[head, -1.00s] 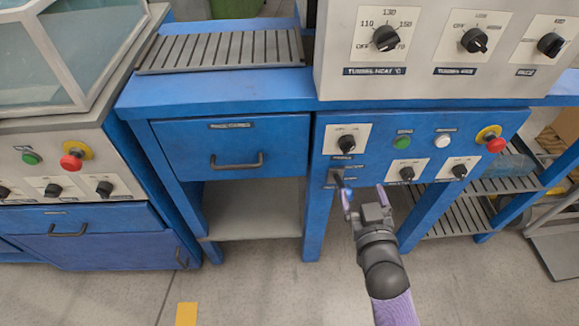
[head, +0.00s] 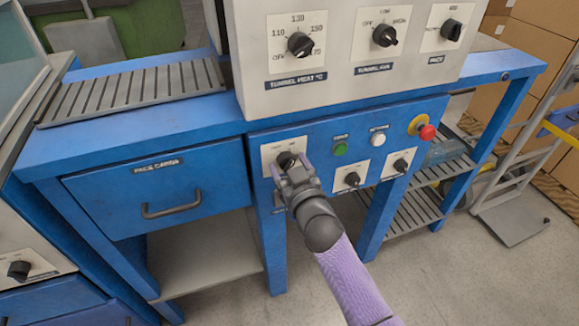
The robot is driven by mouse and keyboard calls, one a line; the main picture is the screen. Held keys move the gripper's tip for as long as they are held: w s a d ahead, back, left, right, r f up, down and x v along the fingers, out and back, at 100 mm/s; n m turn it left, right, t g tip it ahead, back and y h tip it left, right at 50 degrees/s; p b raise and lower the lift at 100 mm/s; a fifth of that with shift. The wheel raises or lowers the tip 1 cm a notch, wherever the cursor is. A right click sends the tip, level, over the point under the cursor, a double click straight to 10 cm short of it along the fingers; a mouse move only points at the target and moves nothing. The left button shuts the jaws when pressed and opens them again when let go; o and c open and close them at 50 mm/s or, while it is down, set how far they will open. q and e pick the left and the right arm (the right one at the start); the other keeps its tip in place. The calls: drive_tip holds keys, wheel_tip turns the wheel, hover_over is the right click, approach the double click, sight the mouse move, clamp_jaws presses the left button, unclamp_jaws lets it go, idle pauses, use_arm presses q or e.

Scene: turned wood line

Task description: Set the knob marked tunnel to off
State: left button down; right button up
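The lower blue panel carries a dark knob (head: 286,159) on a white plate at its upper left. My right gripper (head: 290,165) is in front of this knob, its fingertips apart on either side of it. I cannot tell whether they touch it. The gripper hides the label below and part of the plate, so the setting cannot be read. On the upper grey box are a knob labelled tunnel heat (head: 300,44), with a temperature scale, and a knob labelled tunnel fan (head: 385,35). My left gripper is not in view.
The lower panel also has a green button (head: 340,149), a white button (head: 378,139), a red emergency button (head: 426,132) and two more knobs (head: 352,179) (head: 400,165). A drawer (head: 160,190) is to the left. A hand truck (head: 515,205) stands at the right.

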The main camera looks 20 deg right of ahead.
clamp_jaws()
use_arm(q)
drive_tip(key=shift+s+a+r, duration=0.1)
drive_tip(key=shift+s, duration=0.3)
use_arm(e)
drive_tip(key=n, duration=0.3)
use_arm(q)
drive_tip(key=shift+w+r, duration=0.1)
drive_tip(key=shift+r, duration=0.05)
use_arm(e)
drive_tip(key=n, duration=0.8)
drive_tip(key=shift+f+n, duration=0.1)
drive_tip(key=shift+n, duration=0.2)
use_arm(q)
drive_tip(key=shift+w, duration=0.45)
use_arm(e)
drive_tip(key=shift+n, duration=0.3)
